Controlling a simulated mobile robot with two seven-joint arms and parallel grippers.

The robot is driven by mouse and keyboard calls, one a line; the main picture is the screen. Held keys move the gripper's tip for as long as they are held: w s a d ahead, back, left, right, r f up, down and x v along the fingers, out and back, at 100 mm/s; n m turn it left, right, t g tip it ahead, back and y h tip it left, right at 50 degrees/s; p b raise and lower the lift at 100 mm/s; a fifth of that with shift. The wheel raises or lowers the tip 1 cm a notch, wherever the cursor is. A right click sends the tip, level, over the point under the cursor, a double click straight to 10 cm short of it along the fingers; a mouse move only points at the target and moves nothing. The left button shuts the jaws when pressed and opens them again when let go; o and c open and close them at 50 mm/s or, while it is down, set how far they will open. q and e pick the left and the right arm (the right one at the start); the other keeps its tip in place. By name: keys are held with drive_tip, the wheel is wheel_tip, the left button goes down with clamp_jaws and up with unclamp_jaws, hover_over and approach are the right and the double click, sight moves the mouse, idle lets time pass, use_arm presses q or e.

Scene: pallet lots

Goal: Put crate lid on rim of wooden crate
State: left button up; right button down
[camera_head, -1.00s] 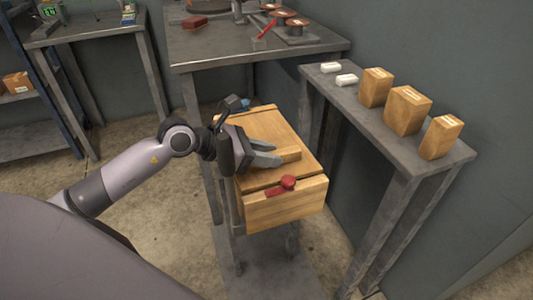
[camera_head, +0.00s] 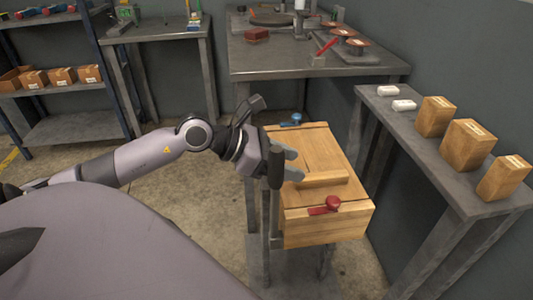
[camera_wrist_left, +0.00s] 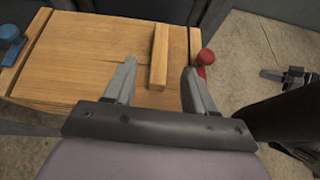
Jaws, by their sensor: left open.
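The wooden crate (camera_head: 325,229) stands on a grey stand in the head view. The crate lid (camera_head: 315,145) lies flat over its top, with a dark seam near the front edge; the lid also fills the wrist view (camera_wrist_left: 85,60). The lid's wooden bar handle (camera_head: 325,180) shows in the wrist view too (camera_wrist_left: 160,55). My left gripper (camera_head: 296,165) is open at the crate's left side, its fingertips over the lid near the handle. In the wrist view the handle's near end appears between the open fingers (camera_wrist_left: 159,68). I cannot tell whether they touch.
A red knob (camera_head: 332,203) sits at the crate's front edge and a blue one (camera_head: 296,119) at its back. A narrow bench (camera_head: 440,165) with several cardboard boxes stands at the right. A metal table (camera_head: 300,62) stands behind. Open floor lies to the left.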

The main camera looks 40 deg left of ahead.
use_arm(q)
drive_tip(key=shift+v, duration=2.65)
drive_tip(key=shift+s, duration=0.1)
